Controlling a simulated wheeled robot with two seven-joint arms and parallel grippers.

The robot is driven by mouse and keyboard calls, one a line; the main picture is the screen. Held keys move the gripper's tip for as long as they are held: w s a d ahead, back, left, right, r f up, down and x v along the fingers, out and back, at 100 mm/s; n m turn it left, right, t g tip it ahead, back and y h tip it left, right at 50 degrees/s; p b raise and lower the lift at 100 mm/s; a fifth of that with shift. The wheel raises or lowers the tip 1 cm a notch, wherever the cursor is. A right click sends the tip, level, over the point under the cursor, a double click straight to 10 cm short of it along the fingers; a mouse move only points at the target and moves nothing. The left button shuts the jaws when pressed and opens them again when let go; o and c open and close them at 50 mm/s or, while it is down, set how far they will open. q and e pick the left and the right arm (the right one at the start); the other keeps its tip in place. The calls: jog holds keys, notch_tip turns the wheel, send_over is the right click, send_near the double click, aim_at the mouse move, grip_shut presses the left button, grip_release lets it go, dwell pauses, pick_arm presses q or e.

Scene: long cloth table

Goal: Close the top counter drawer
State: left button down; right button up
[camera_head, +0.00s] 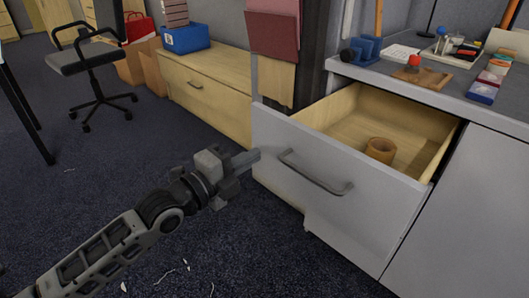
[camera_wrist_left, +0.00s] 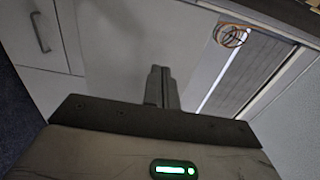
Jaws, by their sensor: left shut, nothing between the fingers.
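The top counter drawer (camera_head: 330,185) stands pulled out from the grey counter, with a grey front and a bar handle (camera_head: 315,173). Its light wood inside (camera_head: 350,125) holds a small round wooden cup (camera_head: 380,150). My left gripper (camera_head: 253,156) is shut and empty, with its fingertips at the left end of the drawer front, left of the handle. I cannot tell whether they touch it. In the left wrist view the shut fingers (camera_wrist_left: 159,85) point toward a grey surface. My right gripper is in neither view.
The counter top (camera_head: 440,90) carries a cutting board (camera_head: 422,77), blue holders (camera_head: 362,50) and several small items. A low wooden cabinet (camera_head: 205,85) stands at the back left, with an office chair (camera_head: 85,60) beyond. Carpet in front is mostly clear, with a few scraps.

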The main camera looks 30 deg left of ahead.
aim_at(275, 143)
pick_arm(q)
jog(key=shift+b+x, duration=0.4)
jog(key=shift+x, duration=1.9)
